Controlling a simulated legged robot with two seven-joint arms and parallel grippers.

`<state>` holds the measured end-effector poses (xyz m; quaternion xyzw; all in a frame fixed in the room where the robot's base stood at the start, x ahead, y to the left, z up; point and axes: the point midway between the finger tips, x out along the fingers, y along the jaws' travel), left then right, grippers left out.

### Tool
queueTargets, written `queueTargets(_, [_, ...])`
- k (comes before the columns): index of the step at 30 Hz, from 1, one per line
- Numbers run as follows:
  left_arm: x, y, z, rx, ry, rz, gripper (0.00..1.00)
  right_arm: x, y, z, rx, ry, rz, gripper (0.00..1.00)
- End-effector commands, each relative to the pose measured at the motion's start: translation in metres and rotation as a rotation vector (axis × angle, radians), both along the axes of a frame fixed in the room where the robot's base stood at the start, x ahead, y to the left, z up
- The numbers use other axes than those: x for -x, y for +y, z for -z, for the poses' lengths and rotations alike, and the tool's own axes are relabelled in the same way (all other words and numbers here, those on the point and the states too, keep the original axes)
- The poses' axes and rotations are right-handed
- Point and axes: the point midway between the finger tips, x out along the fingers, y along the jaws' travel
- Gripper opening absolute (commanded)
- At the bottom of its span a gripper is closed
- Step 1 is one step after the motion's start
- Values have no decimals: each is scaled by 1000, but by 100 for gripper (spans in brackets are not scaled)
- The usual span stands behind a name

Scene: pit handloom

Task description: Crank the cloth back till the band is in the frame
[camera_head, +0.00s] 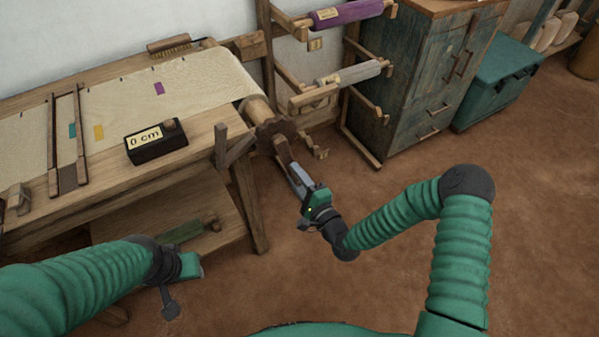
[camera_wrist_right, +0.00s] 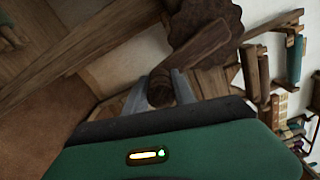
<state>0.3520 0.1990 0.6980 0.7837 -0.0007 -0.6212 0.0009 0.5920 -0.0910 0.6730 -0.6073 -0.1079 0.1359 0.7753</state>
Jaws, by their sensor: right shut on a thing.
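The cream cloth (camera_head: 190,85) lies along the loom and wraps onto a wooden roller (camera_head: 257,108) at its right end. It carries teal (camera_head: 72,129), yellow (camera_head: 99,132) and purple (camera_head: 159,88) patches; I cannot tell which is the band. A frame of two wooden bars (camera_head: 81,135) crosses the cloth, with the teal patch between the bars. My right gripper (camera_head: 291,168) is shut on the crank's handle (camera_wrist_right: 160,88), below the toothed wheel (camera_head: 276,130). The crank arm (camera_wrist_right: 200,48) shows in the wrist view. My left gripper (camera_head: 178,285) hangs before the loom, its fingers unclear.
A dark box (camera_head: 156,142) reading "0 cm" stands on the loom's front beam. A wooden rack holds a purple roll (camera_head: 345,14) and a pale roll (camera_head: 350,74) behind the crank. A cabinet (camera_head: 415,85) and teal chest (camera_head: 498,80) stand right. Brown floor is open at the right.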

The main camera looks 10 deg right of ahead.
Motion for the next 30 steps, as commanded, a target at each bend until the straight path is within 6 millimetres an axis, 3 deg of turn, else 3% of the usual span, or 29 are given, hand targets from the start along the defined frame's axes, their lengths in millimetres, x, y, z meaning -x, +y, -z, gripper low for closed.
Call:
queueTargets(1, [0, 0, 0, 0, 0, 0, 36, 2, -1, 7, -7, 20, 3, 0])
queueTargets(16, [0, 0, 0, 0, 0, 0, 36, 3, 1, 8, -24, 29, 2, 0])
queueTargets(17, [0, 0, 0, 0, 0, 0, 36, 3, 1, 8, -24, 29, 2, 32])
queueTargets(21, [0, 0, 0, 0, 0, 0, 36, 3, 1, 7, -25, 26, 2, 50])
queueTargets(30, [0, 0, -1, 0, 0, 0, 36, 2, 2, 3, -26, 17, 1, 52])
